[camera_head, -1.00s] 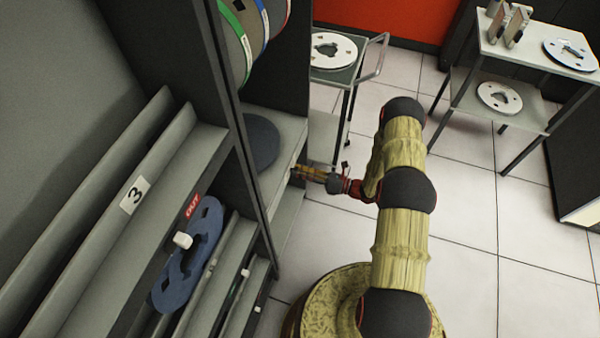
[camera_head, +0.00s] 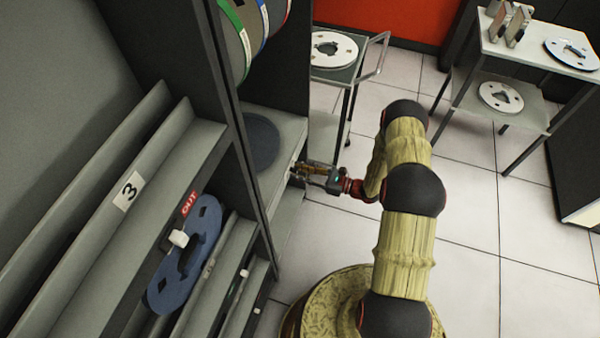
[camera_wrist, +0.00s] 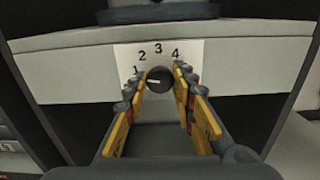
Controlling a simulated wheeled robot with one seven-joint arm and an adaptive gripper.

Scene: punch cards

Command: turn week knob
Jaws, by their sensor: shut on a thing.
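The week knob (camera_wrist: 158,79) is a small round black knob with a white mark, on a white plate (camera_wrist: 190,52) with the numbers 1 to 4 above it. Its white mark points left, a little below the number 1. My gripper (camera_wrist: 160,76) has its yellow fingers on the left and right sides of the knob and is shut on it. In the head view my gripper (camera_head: 296,171) reaches left to the front edge of the cabinet shelf; the knob itself is hidden there.
The grey cabinet holds a dark disc (camera_head: 260,141) on its shelf, a blue reel (camera_head: 184,255) and a panel marked 3 (camera_head: 129,191). A cart with a white reel (camera_head: 334,49) stands behind my gripper. A table (camera_head: 540,62) stands at the right. The tiled floor between is clear.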

